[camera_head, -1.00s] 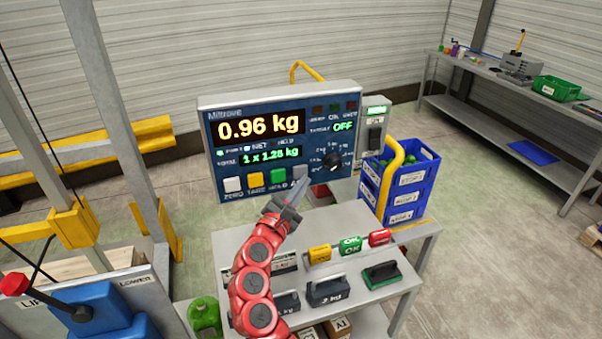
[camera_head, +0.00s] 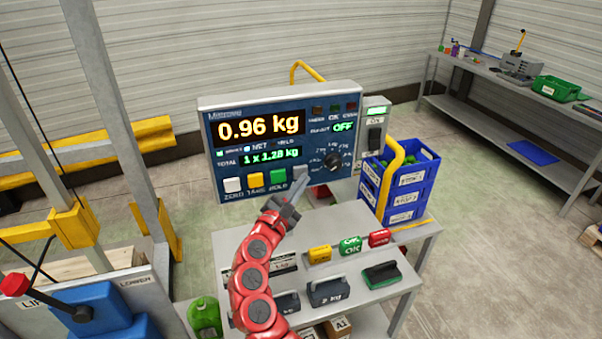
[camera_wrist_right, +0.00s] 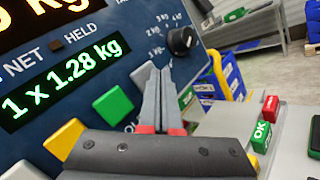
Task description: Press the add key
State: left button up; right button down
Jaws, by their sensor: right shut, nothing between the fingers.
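The weighing panel (camera_head: 208,160) shows 0.96 kg and a total of 1 x 1.28 kg. The grey add key (camera_head: 300,172) is the rightmost of its bottom row, after white, yellow and green keys. Its label is hidden behind my right gripper (camera_head: 299,188). In the right wrist view the grey key (camera_wrist_right: 142,74) shows partly behind the fingers. My right gripper (camera_wrist_right: 158,76) is shut and empty, its tips pointing at the panel over this key. I cannot tell whether they touch it. My left gripper is not in view.
A black dial (camera_head: 333,160) sits right of the key. Below, a grey table (camera_head: 330,232) holds yellow, green and red blocks and dark weights. Blue crates (camera_head: 403,198) stand to the right. The lift's control box (camera_head: 100,312) is at lower left.

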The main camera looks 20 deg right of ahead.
jog(key=shift+w, duration=0.4)
dwell(0.7)
dwell(0.3)
jog(key=shift+s+p, duration=0.65)
jog(key=shift+s, duration=0.2)
jog(key=s+p, duration=0.3)
jog(key=s, duration=0.2)
jog(key=shift+d, duration=0.1)
dwell(0.5)
